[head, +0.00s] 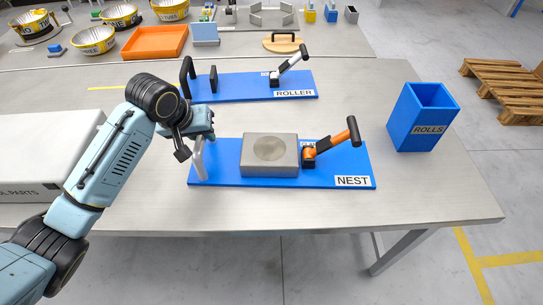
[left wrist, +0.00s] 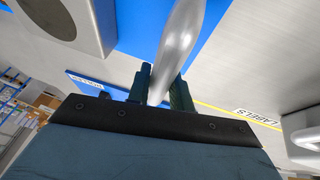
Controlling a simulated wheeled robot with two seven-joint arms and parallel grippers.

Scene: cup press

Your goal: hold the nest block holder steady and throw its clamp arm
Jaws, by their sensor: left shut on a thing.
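The nest block holder is a blue plate (head: 220,181) labelled NEST on the near part of the table. A grey metal block (head: 270,153) with a round hollow sits on it. The orange clamp arm (head: 330,143) with a black grip stands right of the block, slanting up and to the right, its grip clear of the block. My left gripper (head: 198,140) is shut on the silver upright handle (head: 200,166) at the plate's left end. The left wrist view shows that handle (left wrist: 180,45) between the fingers (left wrist: 160,88). My right gripper is in neither view.
Behind is a second blue holder (head: 230,89) labelled ROLLER. A blue ROLLS bin (head: 422,118) stands to the right. A white box (head: 45,145) is at the left under my arm. Table in front of the plate is clear.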

